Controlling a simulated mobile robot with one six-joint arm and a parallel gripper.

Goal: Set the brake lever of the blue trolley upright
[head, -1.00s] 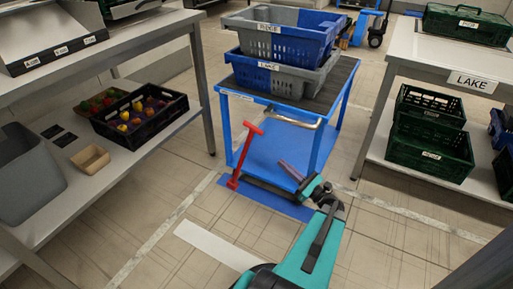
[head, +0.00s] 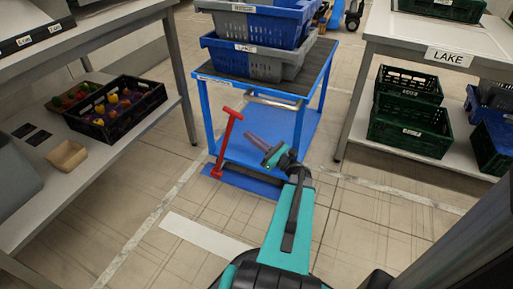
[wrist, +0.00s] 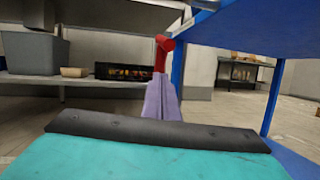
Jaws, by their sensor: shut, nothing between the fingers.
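The blue trolley (head: 262,88) stands ahead on the floor, with a dark top and a low blue deck. Its red brake lever (head: 227,146) rises from a foot at the trolley's near left corner and leans to the right, with a crossbar on top. In the wrist view the red lever's top (wrist: 164,45) shows just beyond my fingers. My gripper (head: 250,137) is shut and empty, to the right of the lever and apart from it in the head view. It also shows in the wrist view (wrist: 160,88). The fingers hide the lever's lower part there.
Stacked blue and grey crates (head: 258,58) sit on the trolley. A shelf table (head: 130,120) with a black fruit crate (head: 115,108) stands left. Another table (head: 400,40) with green crates (head: 405,127) stands right. Floor around a white strip (head: 205,236) is clear.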

